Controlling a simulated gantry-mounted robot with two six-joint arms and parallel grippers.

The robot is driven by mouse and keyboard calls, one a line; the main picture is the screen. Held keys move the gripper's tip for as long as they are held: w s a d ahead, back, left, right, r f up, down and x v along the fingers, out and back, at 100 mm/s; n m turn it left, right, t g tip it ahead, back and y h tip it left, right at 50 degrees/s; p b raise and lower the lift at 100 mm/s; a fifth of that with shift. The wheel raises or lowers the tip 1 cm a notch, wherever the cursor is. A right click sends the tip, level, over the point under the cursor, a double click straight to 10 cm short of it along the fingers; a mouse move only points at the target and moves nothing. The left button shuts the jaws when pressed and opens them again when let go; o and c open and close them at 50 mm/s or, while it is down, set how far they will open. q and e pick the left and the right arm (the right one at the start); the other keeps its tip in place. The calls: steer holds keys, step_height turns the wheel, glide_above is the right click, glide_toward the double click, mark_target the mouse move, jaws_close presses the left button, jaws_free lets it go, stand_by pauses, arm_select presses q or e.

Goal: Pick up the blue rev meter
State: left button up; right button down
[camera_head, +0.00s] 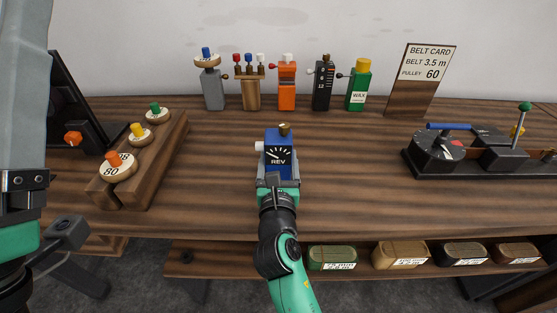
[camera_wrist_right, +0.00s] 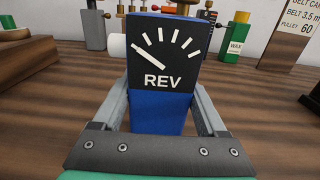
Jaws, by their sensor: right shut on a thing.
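The blue rev meter (camera_head: 279,146) is a small blue box with a black dial face marked REV, a white knob on its left side and a brass knob on top. It stands upright over the middle of the bench. My right gripper (camera_head: 278,181) is shut on it, with one finger on each side. In the right wrist view the rev meter (camera_wrist_right: 162,70) fills the middle between the fingers. I cannot tell whether its base touches the bench. My left arm comes in at the left edge of the head view; its fingertips are not seen.
Along the back stand a grey tool (camera_head: 211,88), a wooden one (camera_head: 250,91), an orange one (camera_head: 287,88), a black one (camera_head: 322,88) and a green wax bottle (camera_head: 359,89). A pulley rack (camera_head: 165,150) is left, the dynamo (camera_head: 438,150) right. Bench around the meter is clear.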

mark_target(278, 149)
steer(key=shift+r, duration=0.15)
steer(key=shift+r+p, duration=0.55)
steer(key=shift+p, duration=0.05)
steer(key=r+p, duration=0.2)
steer(key=s+r+p, duration=0.1)
steer(key=r+p, duration=0.1)
steer(key=shift+r, duration=0.2)
steer(key=s+r+p, duration=0.1)
steer(key=r+p, duration=0.1)
steer(key=s+r+p, duration=0.2)
steer(key=shift+s+r+p, duration=0.15)
steer(key=shift+s+p, duration=0.1)
steer(key=shift+p, duration=0.1)
steer(key=s+r+p, duration=0.3)
steer(key=s+p, duration=0.1)
steer(key=s, duration=0.5)
steer(key=shift+s, duration=0.25)
